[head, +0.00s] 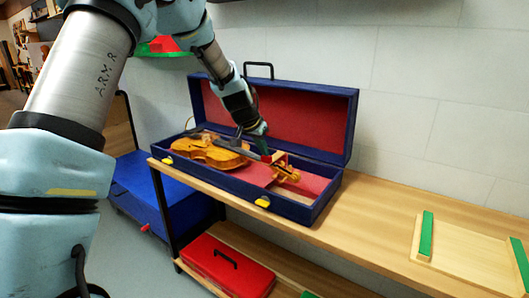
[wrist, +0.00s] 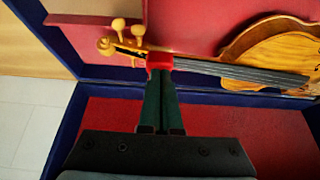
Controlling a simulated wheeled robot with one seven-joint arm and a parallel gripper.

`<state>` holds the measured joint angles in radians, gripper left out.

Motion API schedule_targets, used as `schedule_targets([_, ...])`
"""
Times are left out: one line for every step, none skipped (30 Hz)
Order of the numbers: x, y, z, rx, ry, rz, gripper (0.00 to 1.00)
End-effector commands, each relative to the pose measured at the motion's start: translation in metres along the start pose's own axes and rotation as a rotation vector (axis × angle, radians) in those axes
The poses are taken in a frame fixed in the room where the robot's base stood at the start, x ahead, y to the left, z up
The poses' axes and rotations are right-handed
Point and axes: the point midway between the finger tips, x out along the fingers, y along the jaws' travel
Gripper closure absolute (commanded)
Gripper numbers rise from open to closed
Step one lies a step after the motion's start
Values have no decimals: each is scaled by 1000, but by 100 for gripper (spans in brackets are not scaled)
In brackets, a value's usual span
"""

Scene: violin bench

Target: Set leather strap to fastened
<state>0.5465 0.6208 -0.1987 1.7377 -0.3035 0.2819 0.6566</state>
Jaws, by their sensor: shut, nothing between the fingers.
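The violin (head: 208,152) lies in the open blue case (head: 358,120), its neck and scroll toward the right; in the wrist view its body (wrist: 268,42) is at the right. My gripper (head: 265,153) reaches down into the case over the neck. Its dark green fingers are shut together, and their tips (wrist: 160,72) are at the neck near the pegs. A small bright red piece (wrist: 159,61) shows at the tips; I cannot tell whether it is part of the strap. A tan piece (head: 279,157) stands by the neck; I cannot identify the leather strap with certainty.
The case lid stands open against the wall. Two yellow latches (head: 262,202) are on the case front. The wooden bench (head: 360,212) is clear right of the case, up to a tray with green strips (head: 470,255). A red toolbox (head: 228,268) sits on the lower shelf.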

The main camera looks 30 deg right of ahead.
Motion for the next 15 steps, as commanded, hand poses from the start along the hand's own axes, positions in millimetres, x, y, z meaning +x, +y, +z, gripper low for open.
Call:
schedule_targets([2, 0, 5, -2, -10, 3, 100])
schedule_targets([2, 0, 5, -2, -11, 3, 100])
schedule_targets([2, 0, 5, -2, -11, 3, 100])
schedule_targets([2, 0, 5, -2, -12, 4, 100])
schedule_targets([2, 0, 6, -2, -13, 4, 100])
schedule_targets([2, 0, 6, -2, -13, 4, 100])
schedule_targets([2, 0, 6, -2, -14, 4, 100])
schedule_targets([2, 0, 6, -2, -14, 4, 100])
schedule_targets([2, 0, 6, -2, -15, 5, 100])
schedule_targets([2, 0, 6, -3, -15, 5, 100])
schedule_targets([2, 0, 6, -3, -15, 5, 100])
schedule_targets([1, 0, 6, -3, -16, 5, 100])
schedule_targets([0, 0, 6, -3, -16, 5, 100])
schedule_targets([-1, 0, 5, -3, -16, 5, 100])
schedule_targets([-2, 0, 4, -3, -16, 5, 100])
